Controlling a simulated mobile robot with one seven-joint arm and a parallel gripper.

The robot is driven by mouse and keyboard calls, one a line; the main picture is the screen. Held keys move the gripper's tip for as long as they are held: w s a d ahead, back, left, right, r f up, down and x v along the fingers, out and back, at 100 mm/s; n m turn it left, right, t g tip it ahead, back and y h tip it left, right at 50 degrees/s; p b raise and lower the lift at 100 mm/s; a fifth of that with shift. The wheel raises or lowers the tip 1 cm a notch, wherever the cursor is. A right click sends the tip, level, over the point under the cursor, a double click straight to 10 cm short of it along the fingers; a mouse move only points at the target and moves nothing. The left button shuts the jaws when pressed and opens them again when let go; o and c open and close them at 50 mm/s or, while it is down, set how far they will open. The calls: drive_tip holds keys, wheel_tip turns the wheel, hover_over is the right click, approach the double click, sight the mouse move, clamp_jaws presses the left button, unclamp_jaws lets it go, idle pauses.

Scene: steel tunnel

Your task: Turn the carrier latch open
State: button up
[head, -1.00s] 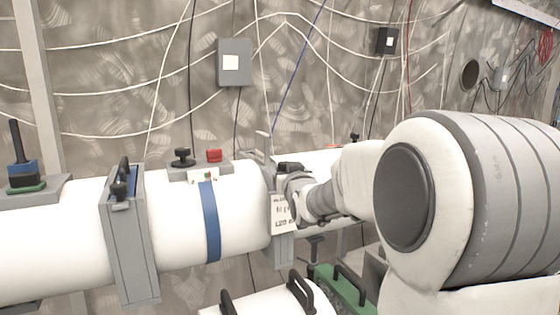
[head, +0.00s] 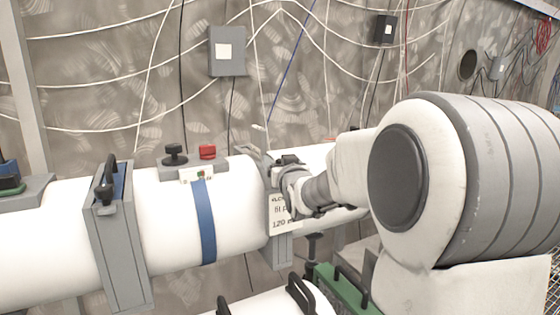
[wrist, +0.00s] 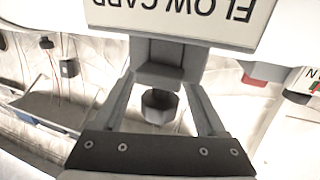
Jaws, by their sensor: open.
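The carrier (head: 279,250) is a grey bracket at the end of the white pipe, with a white sign (head: 283,215) on it. In the wrist view the sign (wrist: 180,22) reads "FLOW CARR", upside down. A grey block below it bears a dark faceted knob (wrist: 158,105), which seems to be the latch. My gripper (wrist: 160,88) is open, with one finger on each side of the knob. Gaps show between the knob and both fingers. In the head view my gripper (head: 284,168) is at the carrier's top, and my wrist partly hides the latch.
The white pipe (head: 150,235) runs left, with a grey clamp (head: 122,240), a blue band (head: 207,225), a black knob (head: 174,154) and a red block (head: 207,151) on it. Below right are a green-edged part (head: 345,290) and black handles (head: 301,297). Cables hang behind.

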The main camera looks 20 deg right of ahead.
clamp_jaws()
